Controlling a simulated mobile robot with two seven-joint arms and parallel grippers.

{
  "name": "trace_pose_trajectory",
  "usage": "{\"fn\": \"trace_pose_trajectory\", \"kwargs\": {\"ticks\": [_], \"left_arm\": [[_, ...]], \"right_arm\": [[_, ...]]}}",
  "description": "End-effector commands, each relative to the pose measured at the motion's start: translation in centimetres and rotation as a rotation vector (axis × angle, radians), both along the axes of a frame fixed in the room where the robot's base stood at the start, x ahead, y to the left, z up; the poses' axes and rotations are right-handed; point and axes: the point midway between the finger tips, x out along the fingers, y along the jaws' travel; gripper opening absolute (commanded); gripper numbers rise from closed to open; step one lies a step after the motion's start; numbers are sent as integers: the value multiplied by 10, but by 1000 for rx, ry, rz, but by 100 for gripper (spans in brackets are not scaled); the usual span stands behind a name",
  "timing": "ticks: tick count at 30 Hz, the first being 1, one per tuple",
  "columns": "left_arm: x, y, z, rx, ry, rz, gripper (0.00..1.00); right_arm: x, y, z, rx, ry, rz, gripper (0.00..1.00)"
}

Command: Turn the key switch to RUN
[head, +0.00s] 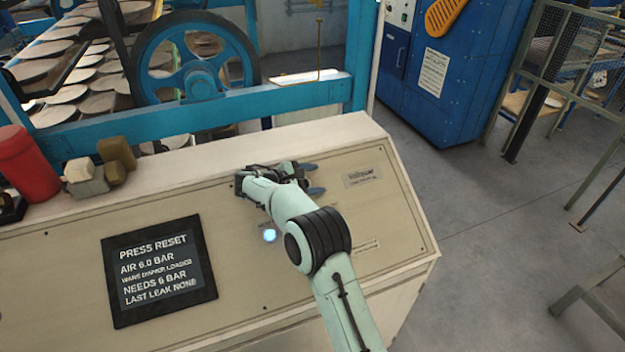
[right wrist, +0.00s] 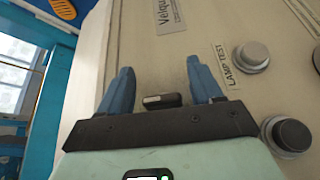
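My right gripper (head: 313,178) is over the upper right part of the sloping beige control panel (head: 60,270). In the right wrist view its two blue fingers (right wrist: 158,72) stand apart, one on each side of a small dark piece with a pale metal face (right wrist: 160,100). This piece may be the key of the key switch; its base is hidden behind the gripper's dark front edge. I see a gap between it and each finger. No RUN marking is readable. In the head view my arm hides this part of the panel. My left gripper is not in view.
A LAMP TEST button (right wrist: 252,55) and a dark round button (right wrist: 290,134) sit right of the fingers. A blue lamp (head: 269,236) is lit. A screen (head: 159,269) reads PRESS RESET and AIR 6.0 BAR. A red canister (head: 25,165) stands on the panel's top left.

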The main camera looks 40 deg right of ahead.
Motion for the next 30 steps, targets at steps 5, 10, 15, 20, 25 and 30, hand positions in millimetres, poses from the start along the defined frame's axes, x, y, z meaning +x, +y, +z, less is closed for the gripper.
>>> {"fn": "trace_pose_trajectory", "kwargs": {"ticks": [5, 10, 15, 20, 25, 30], "left_arm": [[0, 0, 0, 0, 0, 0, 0], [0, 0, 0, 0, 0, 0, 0], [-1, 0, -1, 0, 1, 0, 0], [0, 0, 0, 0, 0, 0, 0], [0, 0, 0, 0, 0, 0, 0], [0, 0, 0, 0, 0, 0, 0]], "right_arm": [[0, 0, -1, 1, 2, 0, 64], [0, 5, 1, 1, 2, 2, 64], [2, 29, 11, 1, 2, 4, 64], [5, 63, 27, 0, -1, 4, 64], [7, 96, 41, 1, 0, 3, 64], [9, 116, 49, 0, 0, 2, 64]]}}
